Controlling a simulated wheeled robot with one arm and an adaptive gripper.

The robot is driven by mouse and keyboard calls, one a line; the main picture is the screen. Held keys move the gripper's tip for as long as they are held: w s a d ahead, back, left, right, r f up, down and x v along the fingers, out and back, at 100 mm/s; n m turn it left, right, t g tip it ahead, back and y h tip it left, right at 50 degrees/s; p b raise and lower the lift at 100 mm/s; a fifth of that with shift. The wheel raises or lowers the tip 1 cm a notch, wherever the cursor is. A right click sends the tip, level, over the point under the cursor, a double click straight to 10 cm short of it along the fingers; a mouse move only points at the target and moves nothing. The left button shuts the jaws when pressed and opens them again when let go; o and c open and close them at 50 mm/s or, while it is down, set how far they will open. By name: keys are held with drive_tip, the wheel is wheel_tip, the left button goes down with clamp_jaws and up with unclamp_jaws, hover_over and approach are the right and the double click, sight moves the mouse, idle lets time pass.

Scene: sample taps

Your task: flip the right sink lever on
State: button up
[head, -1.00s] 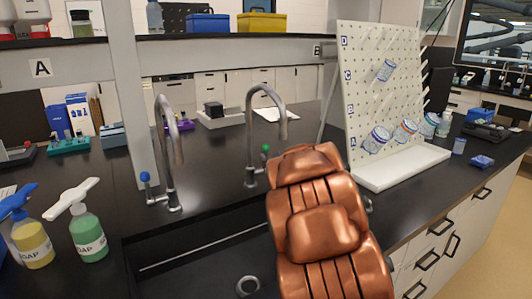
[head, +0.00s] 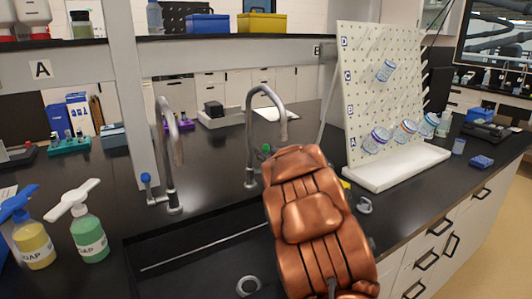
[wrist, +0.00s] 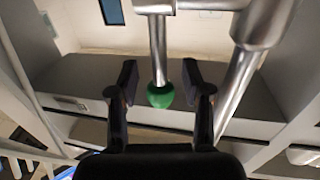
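The right sink tap (head: 252,130) is a silver gooseneck tap with a green-tipped lever (head: 266,149) that shows just above and left of my copper-coloured arm. In the wrist view, the lever's round green knob (wrist: 160,95) hangs at the end of a silver rod. My gripper (wrist: 159,68) is open, with one black finger on each side of the rod and knob. Gaps show between the knob and both fingers. In the head view my gripper is hidden behind my arm.
A left tap (head: 170,155) with a blue lever (head: 146,178) stands beside it. A dark sink (head: 200,255) lies below. Soap bottles (head: 89,238) stand at the left, and a white drying rack (head: 400,168) stands to the right of my arm.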

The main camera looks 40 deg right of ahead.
clamp_jaws()
drive_tip(key=shift+s+f+b, duration=0.1)
drive_tip(key=shift+f+b, duration=0.1)
drive_tip(key=shift+b, duration=0.2)
drive_tip(key=t+b, duration=0.1)
drive_tip(key=b, duration=0.1)
drive_tip(key=s+t+b, duration=0.1)
drive_tip(key=b, duration=0.1)
drive_tip(key=shift+f+h, duration=0.3)
drive_tip(key=shift+f, duration=0.1)
drive_tip(key=s+t+b, duration=0.1)
drive_tip(key=b, duration=0.1)
drive_tip(key=s+m+t+h+b, duration=0.1)
drive_tip(key=t+b, duration=0.1)
drive_tip(key=b, duration=0.1)
drive_tip(key=shift+s+a+m+t, duration=0.15)
drive_tip(key=shift+s+m+t, duration=0.1)
drive_tip(key=shift+m+t, duration=0.05)
drive_tip(key=shift+o, duration=0.9)
unclamp_jaws()
